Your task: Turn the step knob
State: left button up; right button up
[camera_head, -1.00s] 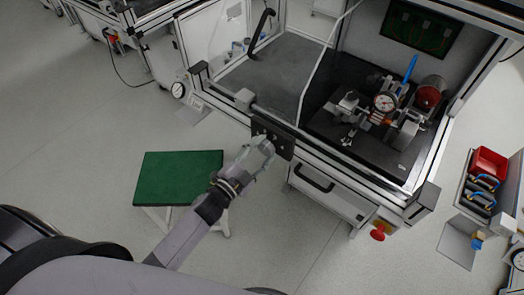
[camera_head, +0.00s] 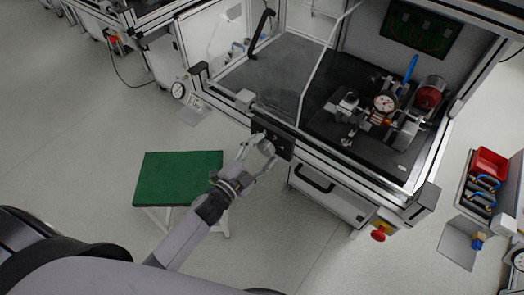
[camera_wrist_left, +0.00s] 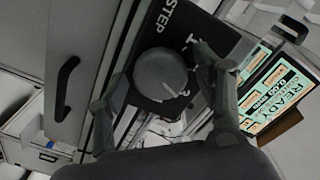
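The step knob (camera_head: 267,147) is a round grey knob on a dark panel (camera_head: 285,146) at the front of the workstation. In the left wrist view the knob (camera_wrist_left: 160,72) shows large, with a white pointer mark towards its lower right, beside the printed word STEP. My left gripper (camera_head: 261,155) is at the panel with its fingers spread. In the left wrist view one finger of the left gripper (camera_wrist_left: 161,76) is on each side of the knob, with gaps visible between. My right gripper is not in view.
A green-topped stool (camera_head: 178,178) stands below left of the panel. A red button (camera_head: 378,233) sits at the workstation's front right. A lit READY display (camera_wrist_left: 275,95) is right of the knob in the wrist view. A test fixture with a dial gauge (camera_head: 385,103) stands inside the workstation.

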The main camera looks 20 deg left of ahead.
pick_arm(q)
jog(key=shift+s, duration=0.1)
jog(key=shift+s+a, duration=0.1)
jog(key=shift+s, duration=0.15)
jog(key=v, duration=1.1)
jog(key=shift+s, duration=0.15)
